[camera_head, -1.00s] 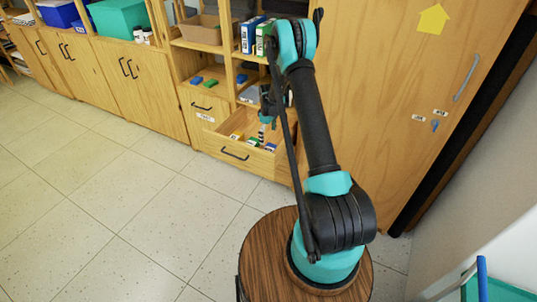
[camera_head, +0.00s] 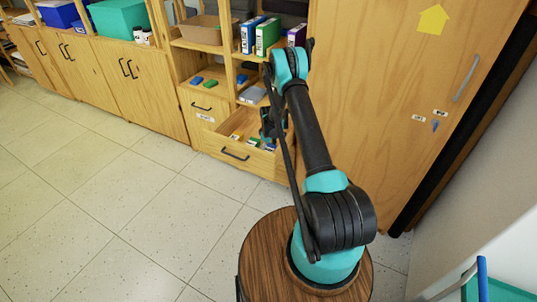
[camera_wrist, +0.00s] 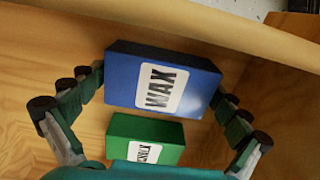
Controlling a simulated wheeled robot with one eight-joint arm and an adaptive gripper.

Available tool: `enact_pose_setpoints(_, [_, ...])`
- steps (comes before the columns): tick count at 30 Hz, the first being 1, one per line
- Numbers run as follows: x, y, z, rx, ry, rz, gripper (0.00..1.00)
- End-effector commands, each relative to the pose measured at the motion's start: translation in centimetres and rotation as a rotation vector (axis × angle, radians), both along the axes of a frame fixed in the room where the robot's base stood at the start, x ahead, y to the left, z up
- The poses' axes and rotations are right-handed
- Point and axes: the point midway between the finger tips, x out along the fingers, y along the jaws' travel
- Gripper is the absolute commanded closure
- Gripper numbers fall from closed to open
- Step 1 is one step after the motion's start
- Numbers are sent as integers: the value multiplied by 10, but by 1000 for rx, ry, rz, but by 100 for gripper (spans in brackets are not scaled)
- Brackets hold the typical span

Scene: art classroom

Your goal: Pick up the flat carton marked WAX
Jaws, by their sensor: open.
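The flat carton marked WAX (camera_wrist: 193,98) is blue with dark sides and a white label; in the wrist view it lies in an open wooden drawer. My gripper (camera_wrist: 163,82) is open, with its two fingers on either side of this carton. The left fingertip is very close to the carton's left end; I cannot tell whether it touches. Nothing is held. In the head view my gripper (camera_head: 271,124) is over the open drawer (camera_head: 212,146), partly hidden by my arm. Small cartons show in the drawer there, too small to read.
A smaller green carton (camera_wrist: 122,127) with a partly hidden label lies beside the blue one. The drawer's pale wall (camera_wrist: 210,22) runs close behind. Shelves above hold binders (camera_head: 267,36) and a grey-blue item (camera_head: 252,95). A tall wooden cabinet (camera_head: 390,100) stands to the right.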

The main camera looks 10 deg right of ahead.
Motion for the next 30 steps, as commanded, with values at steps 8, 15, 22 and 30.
enact_pose_setpoints(8, [0,0,0,0,0,0,11])
enact_pose_setpoints(15, [0,0,0,0,0,0,39])
enact_pose_setpoints(22, [0,0,1,0,0,0,39])
enact_pose_setpoints(30, [0,0,18,0,0,0,39])
